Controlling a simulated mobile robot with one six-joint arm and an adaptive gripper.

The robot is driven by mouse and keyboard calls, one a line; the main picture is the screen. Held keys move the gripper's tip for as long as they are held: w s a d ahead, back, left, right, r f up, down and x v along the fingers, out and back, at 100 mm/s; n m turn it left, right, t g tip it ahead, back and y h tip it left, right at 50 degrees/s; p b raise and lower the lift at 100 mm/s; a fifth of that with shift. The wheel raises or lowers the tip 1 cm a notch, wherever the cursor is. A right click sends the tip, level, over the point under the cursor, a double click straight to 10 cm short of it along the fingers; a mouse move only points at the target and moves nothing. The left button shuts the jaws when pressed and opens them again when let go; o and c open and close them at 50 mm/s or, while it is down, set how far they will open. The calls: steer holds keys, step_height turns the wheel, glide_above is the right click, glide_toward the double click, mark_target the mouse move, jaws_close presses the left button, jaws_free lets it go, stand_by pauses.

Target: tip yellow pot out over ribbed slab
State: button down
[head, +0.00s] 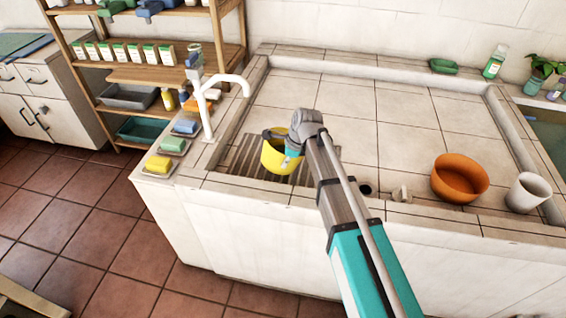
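The yellow pot (273,160) is at the end of my arm, over the ribbed slab (236,158) beside the white tap. My gripper (284,142) is at the pot's upper right side and appears shut on it. My wrist covers part of the pot and the fingertips are hard to make out. The pot looks somewhat tilted. Its inside and any contents are hidden, and I cannot tell how far its base is above the slab. The slab's grey ribs show to the left and below the pot.
The white tap (207,105) stands left of the slab. Soap dishes (158,165) line the left ledge. An orange bowl (460,177) and a white cup (528,192) stand at the right. A green dish (443,66) lies at the back. The tiled middle is clear.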

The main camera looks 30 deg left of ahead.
mark_target(300, 157)
steer(key=g+y, duration=0.1)
steer(key=r+y+b, duration=0.1)
steer(key=g+y, duration=0.1)
steer(key=shift+w+d+r+g, duration=0.25)
steer(key=shift+r+g, duration=0.05)
steer(key=shift+r, duration=0.05)
steer(key=shift+w+d+r+m+g+y+b, duration=0.15)
steer(key=shift+w+d+g+y+b, duration=0.25)
steer(key=shift+g+y+b, duration=0.7)
steer(key=shift+w+d+f+m+g+y+b, duration=0.1)
steer(key=shift+w+d+m+g+y+b, duration=0.4)
steer(key=shift+b, duration=1.2)
steer(key=shift+w+d+f+g+y+b, duration=0.3)
steer(key=shift+y+b, duration=0.3)
steer(key=shift+b, duration=0.6)
steer(key=shift+w+d+f+g+y+b, duration=0.15)
steer(key=shift+d+g+y+b, duration=0.35)
steer(key=shift+b, duration=0.7)
steer(key=shift+w+y+b, duration=0.1)
steer(key=shift+y+b, duration=0.3)
steer(key=shift+b, duration=0.25)
steer(key=shift+w+d+f+g+b, duration=0.2)
steer(key=shift+g+b, duration=0.1)
steer(key=shift+b, duration=0.35)
